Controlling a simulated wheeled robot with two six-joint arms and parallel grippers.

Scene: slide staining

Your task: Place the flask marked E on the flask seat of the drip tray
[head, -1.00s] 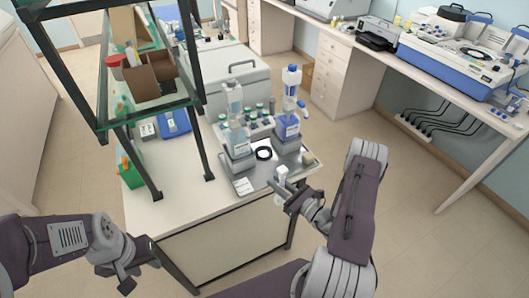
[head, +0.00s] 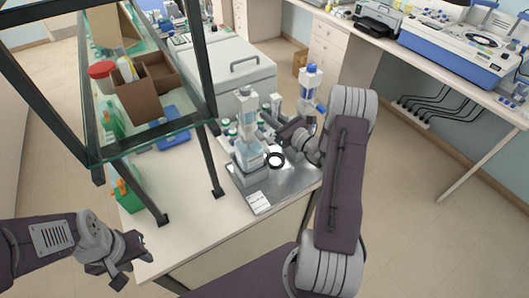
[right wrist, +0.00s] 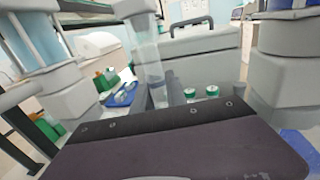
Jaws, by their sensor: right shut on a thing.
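A clear bottle (head: 247,112) stands at the tray's left, and a blue-capped bottle (head: 309,85) stands at its right, partly hidden by my arm. A white label card (head: 259,202) lies in front. A glass shelf (head: 150,130) overhangs the bench's left side.

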